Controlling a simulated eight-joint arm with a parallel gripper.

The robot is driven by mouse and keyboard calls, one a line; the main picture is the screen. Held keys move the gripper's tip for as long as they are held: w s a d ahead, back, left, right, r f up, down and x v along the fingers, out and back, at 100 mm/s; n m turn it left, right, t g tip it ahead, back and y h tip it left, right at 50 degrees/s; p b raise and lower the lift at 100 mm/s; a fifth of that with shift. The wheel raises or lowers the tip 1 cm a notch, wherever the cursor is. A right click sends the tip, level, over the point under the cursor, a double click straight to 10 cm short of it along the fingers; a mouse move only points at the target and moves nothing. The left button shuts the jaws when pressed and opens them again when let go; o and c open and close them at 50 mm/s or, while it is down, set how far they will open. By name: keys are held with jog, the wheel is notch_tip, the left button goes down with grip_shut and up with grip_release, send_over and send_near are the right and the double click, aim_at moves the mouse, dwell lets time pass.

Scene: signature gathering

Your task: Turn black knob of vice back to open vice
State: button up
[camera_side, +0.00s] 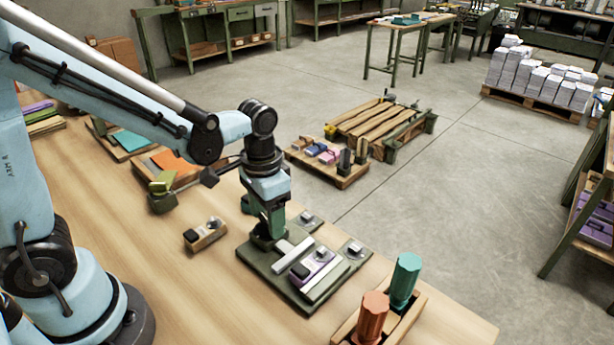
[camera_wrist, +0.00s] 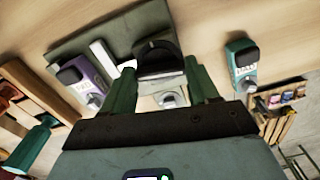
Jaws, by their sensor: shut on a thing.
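The vice sits on a dark green base plate (camera_side: 262,272) near the table's far edge, with pale bars across it; the plate also shows in the wrist view (camera_wrist: 72,50). My gripper (camera_side: 266,238) points down over the plate's upper left end. In the wrist view its green fingers (camera_wrist: 161,88) stand on either side of the black knob (camera_wrist: 157,58) and are shut on it.
A wooden holder with an orange handle (camera_side: 371,318) and a green handle (camera_side: 404,280) stands at the front right. A small brown block with a black top (camera_side: 205,236) lies left of the plate. A teal block (camera_wrist: 241,60) lies right of my fingers in the wrist view.

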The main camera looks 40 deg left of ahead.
aim_at(261, 228)
jog(key=shift+n, duration=1)
jog(key=o, duration=1.1)
jog(key=shift+c, duration=0.2)
notch_tip(261, 228, up, 12)
jog(key=shift+s, duration=0.1)
jog(key=s+a+f+t, duration=0.1)
jog(key=t, duration=0.1)
jog(key=s+a+f+t, duration=0.1)
jog(key=t, duration=0.1)
jog(key=s+a+f+t, duration=0.1)
jog(key=t, duration=0.2)
jog(key=shift+a+f, duration=0.15)
jog(key=shift+a, duration=0.1)
